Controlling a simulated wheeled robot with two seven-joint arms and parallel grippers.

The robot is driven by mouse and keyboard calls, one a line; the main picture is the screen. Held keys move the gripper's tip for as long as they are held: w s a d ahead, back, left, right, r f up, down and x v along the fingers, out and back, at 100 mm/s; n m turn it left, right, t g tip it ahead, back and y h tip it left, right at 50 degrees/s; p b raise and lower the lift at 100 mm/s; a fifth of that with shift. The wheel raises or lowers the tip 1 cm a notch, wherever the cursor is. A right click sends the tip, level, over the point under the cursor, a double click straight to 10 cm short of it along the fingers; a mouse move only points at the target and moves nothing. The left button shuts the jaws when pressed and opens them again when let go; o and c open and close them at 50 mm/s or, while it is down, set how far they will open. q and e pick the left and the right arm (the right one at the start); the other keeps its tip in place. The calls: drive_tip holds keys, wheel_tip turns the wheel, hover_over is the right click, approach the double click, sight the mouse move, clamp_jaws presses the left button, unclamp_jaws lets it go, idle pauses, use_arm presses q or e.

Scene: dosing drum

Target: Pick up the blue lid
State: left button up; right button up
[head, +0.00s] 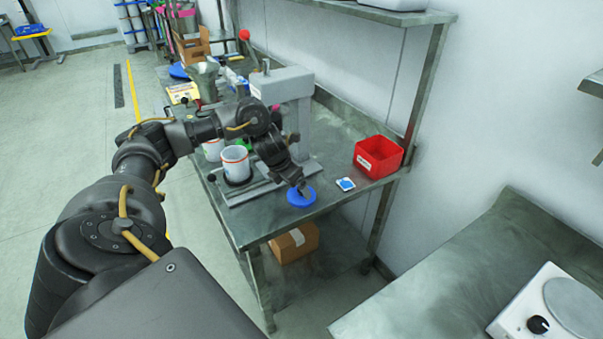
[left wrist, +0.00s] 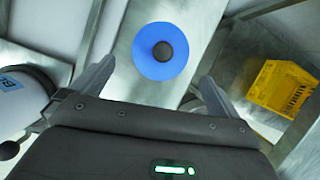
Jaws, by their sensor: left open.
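The blue lid (head: 301,196) is a flat round disc lying on the metal table near its front edge. In the left wrist view the blue lid (left wrist: 160,62) shows a dark round knob at its middle. My left gripper (head: 303,186) is just above the lid, reaching down from the upper left. In the left wrist view my left gripper (left wrist: 155,80) has its two fingers spread wide, with the lid ahead between them and nothing held. In the head view the gripper hides part of the lid's far side. My right gripper is in neither view.
A white cup (head: 236,163) stands on the dosing machine's base, left of the lid. A small blue-and-white packet (head: 345,184) and a red bin (head: 378,157) are to the right. A cardboard box (head: 294,243) sits on the lower shelf. A scale (head: 550,305) stands on another table.

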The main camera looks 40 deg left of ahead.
sight(298, 192)
use_arm(q)
drive_tip(key=shift+w+f, duration=0.15)
drive_tip(key=shift+f, duration=0.65)
drive_tip(key=p+x, duration=0.1)
drive_tip(key=x, duration=0.3)
drive_tip(key=shift+w+f, duration=0.15)
drive_tip(key=shift+d, duration=0.1)
drive_tip(key=c, duration=0.8)
drive_tip(key=shift+c, duration=0.3)
